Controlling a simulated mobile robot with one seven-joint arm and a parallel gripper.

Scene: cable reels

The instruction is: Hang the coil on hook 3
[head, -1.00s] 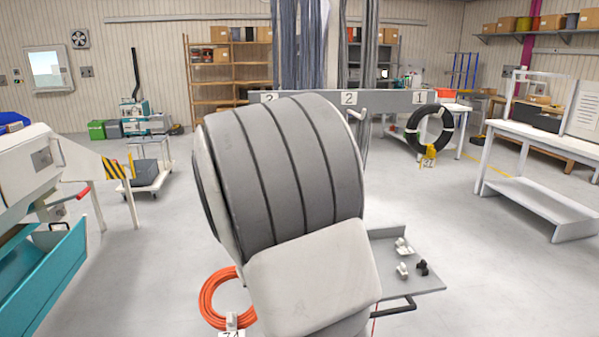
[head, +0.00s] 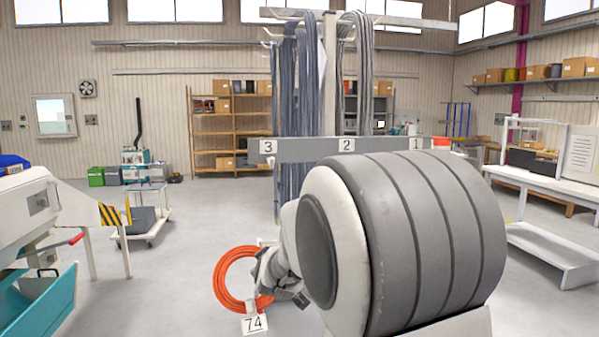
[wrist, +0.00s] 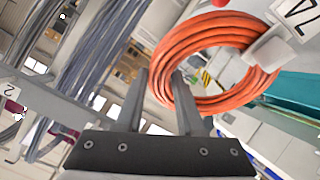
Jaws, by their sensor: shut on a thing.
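My gripper (head: 266,280) is shut on the coil's right side. In the wrist view the coil (wrist: 205,32) shows at and beyond the fingers (wrist: 163,85); the exact contact is hard to see. The plate marked 3 (head: 268,147) is at the left end of the grey rail (head: 305,152), above and behind the coil. Pale prongs (head: 282,14) stick out above it. I cannot tell exactly which prong belongs to hook 3.
Grey cable bundles (head: 300,90) hang along the rack near plates 3 and 2. A teal-drawered machine (head: 35,300) stands at the left, a white bench (head: 550,260) at the right. The floor between the machine and the coil is clear. My arm hides the area below plates 2 and 1.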

